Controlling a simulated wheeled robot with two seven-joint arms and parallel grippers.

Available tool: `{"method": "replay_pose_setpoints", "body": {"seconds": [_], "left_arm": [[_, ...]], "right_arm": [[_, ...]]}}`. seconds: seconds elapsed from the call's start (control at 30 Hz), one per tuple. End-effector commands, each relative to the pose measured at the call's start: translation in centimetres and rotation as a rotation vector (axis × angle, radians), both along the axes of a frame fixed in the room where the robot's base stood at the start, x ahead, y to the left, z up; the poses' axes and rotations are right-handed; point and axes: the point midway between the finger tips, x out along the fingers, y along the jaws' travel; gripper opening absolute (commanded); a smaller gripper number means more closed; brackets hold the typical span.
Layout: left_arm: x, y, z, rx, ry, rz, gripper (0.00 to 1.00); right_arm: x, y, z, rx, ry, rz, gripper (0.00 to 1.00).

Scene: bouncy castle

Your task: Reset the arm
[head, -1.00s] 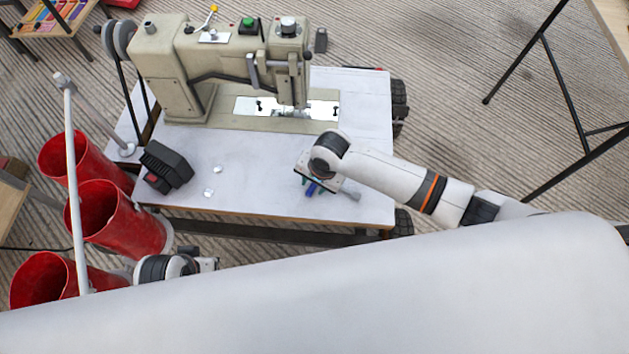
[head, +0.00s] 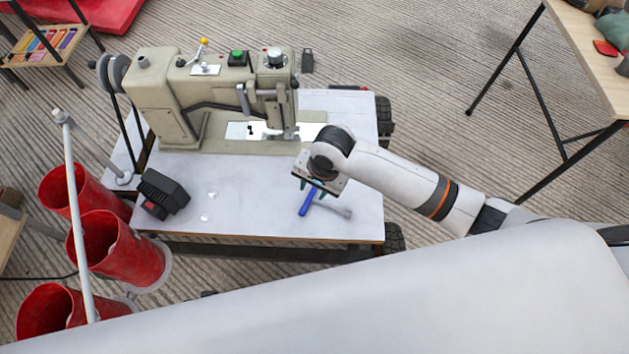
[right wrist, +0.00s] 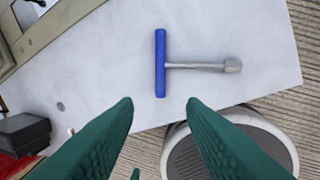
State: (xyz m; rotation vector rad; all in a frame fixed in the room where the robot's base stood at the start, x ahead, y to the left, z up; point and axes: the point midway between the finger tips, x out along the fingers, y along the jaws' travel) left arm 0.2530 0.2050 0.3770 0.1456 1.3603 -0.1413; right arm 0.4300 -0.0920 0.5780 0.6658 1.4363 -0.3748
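My right gripper (head: 314,184) is over the front right of the white sewing table (head: 260,215). In the right wrist view its green fingers (right wrist: 160,105) are spread apart with nothing between them. A T-shaped tool with a blue handle (head: 308,201) and a grey shaft lies on the table just below the gripper. It also shows whole in the right wrist view (right wrist: 161,62), beyond the fingertips and apart from them. My left gripper is not in view; the large white surface at the bottom of the head view hides that area.
A beige sewing machine (head: 215,100) stands at the back of the table. A black box-like item (head: 163,192) and small white bits (head: 208,207) lie at the table's left. Several red buckets (head: 125,250) stand to the left. A wooden table (head: 600,60) stands at the right.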

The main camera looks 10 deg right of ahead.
Motion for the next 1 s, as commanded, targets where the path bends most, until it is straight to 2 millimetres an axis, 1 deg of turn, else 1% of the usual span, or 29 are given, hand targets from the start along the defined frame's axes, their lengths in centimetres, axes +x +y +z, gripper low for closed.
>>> {"method": "replay_pose_setpoints", "body": {"seconds": [0.03, 0.17, 0.77, 0.87, 0.97, 1.0], "left_arm": [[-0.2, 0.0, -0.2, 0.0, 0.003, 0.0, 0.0], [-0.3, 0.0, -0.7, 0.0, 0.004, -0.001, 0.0], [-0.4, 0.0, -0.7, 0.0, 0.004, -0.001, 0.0], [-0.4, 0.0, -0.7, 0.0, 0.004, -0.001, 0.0], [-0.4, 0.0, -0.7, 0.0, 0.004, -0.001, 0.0], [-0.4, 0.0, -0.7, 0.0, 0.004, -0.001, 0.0]], "right_arm": [[-0.1, -0.1, 0.4, 0.0, 0.0, 0.0, 0.37], [-0.1, -0.1, 0.7, -0.001, 0.001, 0.0, 0.37], [-0.3, 0.0, 0.7, 0.004, -0.002, 0.009, 0.37], [-1.3, 0.7, 0.8, 0.023, -0.019, 0.07, 0.37], [-3.3, 1.6, 1.3, 0.055, -0.067, 0.193, 0.37], [-4.3, 1.8, 1.6, 0.064, -0.096, 0.252, 0.37]]}}
